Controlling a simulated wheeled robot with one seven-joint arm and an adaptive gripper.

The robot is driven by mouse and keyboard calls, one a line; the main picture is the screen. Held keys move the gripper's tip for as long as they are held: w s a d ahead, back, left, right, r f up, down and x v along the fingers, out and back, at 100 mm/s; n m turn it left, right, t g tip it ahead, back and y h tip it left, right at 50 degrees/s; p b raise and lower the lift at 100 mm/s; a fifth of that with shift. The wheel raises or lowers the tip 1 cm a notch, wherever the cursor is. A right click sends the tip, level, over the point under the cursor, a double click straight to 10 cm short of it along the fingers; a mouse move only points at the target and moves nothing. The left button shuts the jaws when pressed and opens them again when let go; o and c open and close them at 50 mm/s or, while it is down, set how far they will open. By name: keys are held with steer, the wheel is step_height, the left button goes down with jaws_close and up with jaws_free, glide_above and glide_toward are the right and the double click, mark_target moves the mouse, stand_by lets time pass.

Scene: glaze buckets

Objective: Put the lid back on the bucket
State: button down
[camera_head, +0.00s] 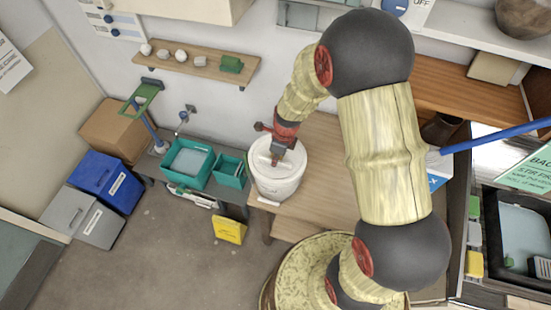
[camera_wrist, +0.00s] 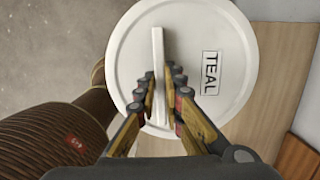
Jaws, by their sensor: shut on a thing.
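The white round lid (camera_wrist: 190,40) carries a TEAL label and a raised bar handle. My gripper (camera_wrist: 160,92) is shut on that handle, one finger on each side. In the head view, my gripper (camera_head: 281,155) is over the white bucket (camera_head: 277,186), which stands near the left end of the wooden bench. The lid is at the bucket's top and looks roughly lined up with it. I cannot tell whether it rests fully on the rim. In the wrist view the lid hides the bucket's mouth.
Teal tubs (camera_head: 188,164) stand on a lower bench to the left. A wall shelf (camera_head: 195,65) with small pots is behind. A yellow sign (camera_head: 229,229) stands on the floor. Blue (camera_head: 105,181) and grey (camera_head: 83,215) bins are at far left. The wooden bench (camera_head: 322,150) beside the bucket is clear.

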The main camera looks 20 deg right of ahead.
steer(key=c, duration=1.8)
jaws_free()
steer(key=shift+c, duration=0.2)
steer(key=shift+o, duration=0.2)
steer(key=o, duration=0.4)
steer(key=shift+o, duration=0.3)
steer(key=shift+r, duration=0.15)
steer(key=shift+r+p, duration=3.35)
steer(key=shift+r, duration=0.05)
steer(key=shift+c, duration=0.3)
steer(key=c, duration=1.1)
